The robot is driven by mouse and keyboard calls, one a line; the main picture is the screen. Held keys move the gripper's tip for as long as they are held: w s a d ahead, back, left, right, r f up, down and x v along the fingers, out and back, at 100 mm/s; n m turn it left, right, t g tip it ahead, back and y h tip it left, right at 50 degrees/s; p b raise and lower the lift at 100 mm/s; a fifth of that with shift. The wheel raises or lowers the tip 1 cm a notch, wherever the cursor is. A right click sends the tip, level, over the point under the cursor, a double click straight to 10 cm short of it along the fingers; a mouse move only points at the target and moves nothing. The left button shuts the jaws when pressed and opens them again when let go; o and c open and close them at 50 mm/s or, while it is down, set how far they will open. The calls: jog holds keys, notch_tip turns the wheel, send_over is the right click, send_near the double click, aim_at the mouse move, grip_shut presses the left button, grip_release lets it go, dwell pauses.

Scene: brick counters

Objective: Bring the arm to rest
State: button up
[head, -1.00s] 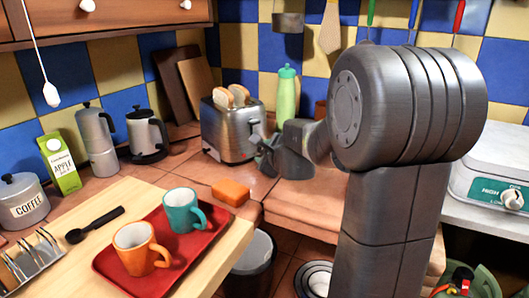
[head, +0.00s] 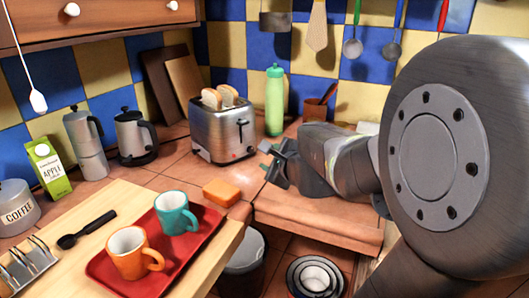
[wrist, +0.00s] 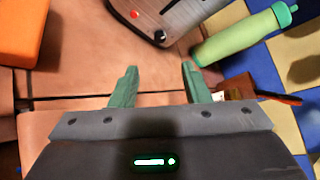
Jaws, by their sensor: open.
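My gripper (head: 272,163) is at the right of the toaster, above the tiled counter near its front edge. In the wrist view its two green fingers (wrist: 158,84) stand wide apart with nothing between them, only counter tiles behind. My arm comes in from the right side of the head view. The chrome toaster (head: 222,130) with two slices of toast stands ahead and left of the gripper, apart from it. It also shows at the top of the wrist view (wrist: 165,18).
A green bottle (head: 274,102) and a brown pot with utensils (head: 315,110) stand behind the gripper. An orange block (head: 221,193) lies left of it. A red tray (head: 190,248) with an orange mug (head: 130,252) and a teal mug (head: 173,213) sits at front left.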

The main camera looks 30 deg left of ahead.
aim_at(251, 148)
jog(key=shift+s+d+r, duration=0.2)
jog(key=shift+s+d, duration=0.2)
jog(key=shift+d, duration=0.2)
jog(key=b+x, duration=0.2)
jog(key=x, duration=1.2)
jog(key=shift+s+r, duration=0.1)
jog(key=p+v, duration=0.2)
jog(key=v, duration=1.2)
jog(key=b+x, duration=0.2)
jog(key=x, duration=1.2)
jog(key=shift+a+f, duration=0.1)
jog(key=shift+f, duration=0.1)
jog(key=shift+r+p, duration=0.4)
jog(key=shift+p, duration=0.3)
jog(key=m+g+p, duration=0.1)
jog(key=p, duration=0.3)
jog(key=m+g+p, duration=0.1)
jog(key=p, duration=0.2)
jog(key=shift+d+r+m+p, duration=0.1)
jog(key=shift+d+m+p, duration=0.1)
jog(key=shift+m+p, duration=0.15)
